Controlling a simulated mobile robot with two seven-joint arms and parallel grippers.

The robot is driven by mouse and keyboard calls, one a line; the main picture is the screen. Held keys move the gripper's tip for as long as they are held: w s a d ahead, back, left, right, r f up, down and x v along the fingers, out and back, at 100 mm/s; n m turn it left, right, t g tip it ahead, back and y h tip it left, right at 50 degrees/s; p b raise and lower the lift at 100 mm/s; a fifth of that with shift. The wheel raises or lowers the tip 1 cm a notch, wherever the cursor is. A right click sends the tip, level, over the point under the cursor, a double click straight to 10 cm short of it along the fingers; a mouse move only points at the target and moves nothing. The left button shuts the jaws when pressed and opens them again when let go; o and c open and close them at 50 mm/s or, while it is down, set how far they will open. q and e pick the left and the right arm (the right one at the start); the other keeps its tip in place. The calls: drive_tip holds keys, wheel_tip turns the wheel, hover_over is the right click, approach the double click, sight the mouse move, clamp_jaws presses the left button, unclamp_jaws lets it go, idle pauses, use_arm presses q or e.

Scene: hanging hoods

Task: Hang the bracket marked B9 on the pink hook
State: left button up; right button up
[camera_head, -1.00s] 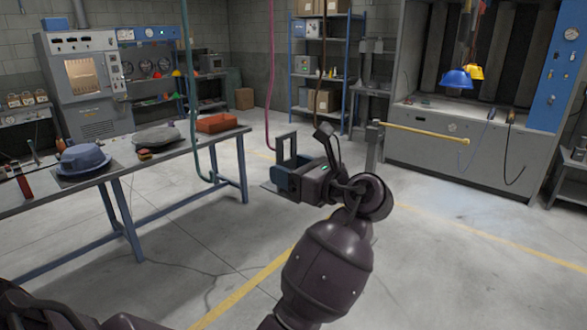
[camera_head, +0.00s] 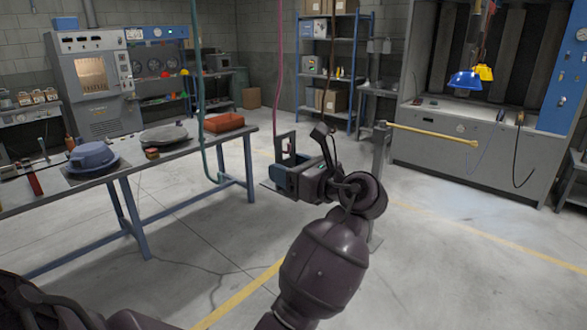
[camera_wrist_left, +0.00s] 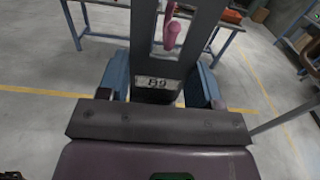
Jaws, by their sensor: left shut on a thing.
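My left gripper (camera_head: 287,172) is shut on a grey rectangular bracket (camera_head: 292,136) with an open window. In the left wrist view the bracket (camera_wrist_left: 141,40) stands upright between the blue fingers (camera_wrist_left: 160,84), and its lower plate reads B9. The pink hook (camera_wrist_left: 172,30) shows through the window there; I cannot tell whether it passes through or hangs behind. In the head view its pink line (camera_head: 277,70) hangs from above and comes down beside the bracket; the hook's tip is hard to make out. My right gripper is not in view.
A post (camera_head: 380,150) with a yellow bar (camera_head: 435,133) stands right of my gripper. The floor around is mostly clear.

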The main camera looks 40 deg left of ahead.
use_arm(q)
drive_tip(key=shift+a, duration=0.35)
drive_tip(key=shift+f, duration=0.2)
idle(0.4)
drive_tip(key=shift+f, duration=0.15)
drive_tip(key=shift+f, duration=0.15)
drive_tip(key=shift+f, duration=0.2)
drive_tip(key=shift+f, duration=0.6)
idle(0.4)
